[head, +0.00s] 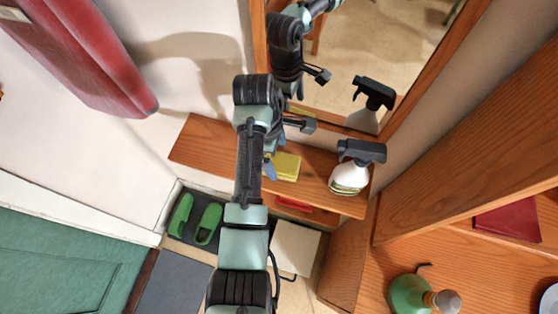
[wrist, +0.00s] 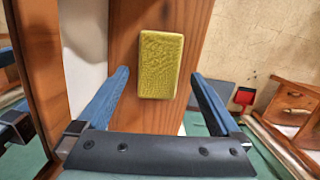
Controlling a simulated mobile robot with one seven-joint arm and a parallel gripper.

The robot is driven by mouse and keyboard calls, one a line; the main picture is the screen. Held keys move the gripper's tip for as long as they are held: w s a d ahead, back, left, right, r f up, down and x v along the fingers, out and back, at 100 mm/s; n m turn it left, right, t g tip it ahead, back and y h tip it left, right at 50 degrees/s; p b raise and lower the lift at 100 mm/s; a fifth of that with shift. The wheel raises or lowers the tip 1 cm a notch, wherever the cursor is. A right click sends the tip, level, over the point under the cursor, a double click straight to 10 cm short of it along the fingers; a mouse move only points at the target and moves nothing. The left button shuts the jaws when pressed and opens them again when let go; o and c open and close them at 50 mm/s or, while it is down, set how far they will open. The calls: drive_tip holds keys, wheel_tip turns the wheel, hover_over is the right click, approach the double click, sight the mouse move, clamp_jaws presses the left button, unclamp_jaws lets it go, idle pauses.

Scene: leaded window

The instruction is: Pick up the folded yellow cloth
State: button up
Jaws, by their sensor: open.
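The folded yellow cloth (head: 284,166) lies on a narrow wooden shelf (head: 205,145) below the mirror, just right of my arm in the head view. In the wrist view the cloth (wrist: 160,64) is a textured yellow rectangle on the wood, ahead of my fingers and centred between them. My gripper (wrist: 160,82) is open and empty, its two blue fingers spread wider than the cloth. The fingers do not appear to touch the cloth. In the head view my gripper (head: 270,165) is mostly hidden by my arm, with a bit of blue finger showing beside the cloth.
A spray bottle (head: 350,178) with a dark head stands at the shelf's right end. The mirror (head: 370,50) rises behind the shelf. A red hanging cloth (head: 90,60) is at upper left. Green slippers (head: 207,222) lie below. A wooden cabinet (head: 470,150) stands at right.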

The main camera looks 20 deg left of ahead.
sight(279, 162)
drive_tip(key=shift+d+f, duration=0.15)
drive_tip(key=shift+f, duration=1.5)
drive_tip(key=shift+w, duration=0.1)
drive_tip(key=c, duration=1.2)
wheel_tip(279, 162, up, 10)
drive_tip(key=shift+r, duration=0.1)
drive_tip(key=shift+c, duration=0.2)
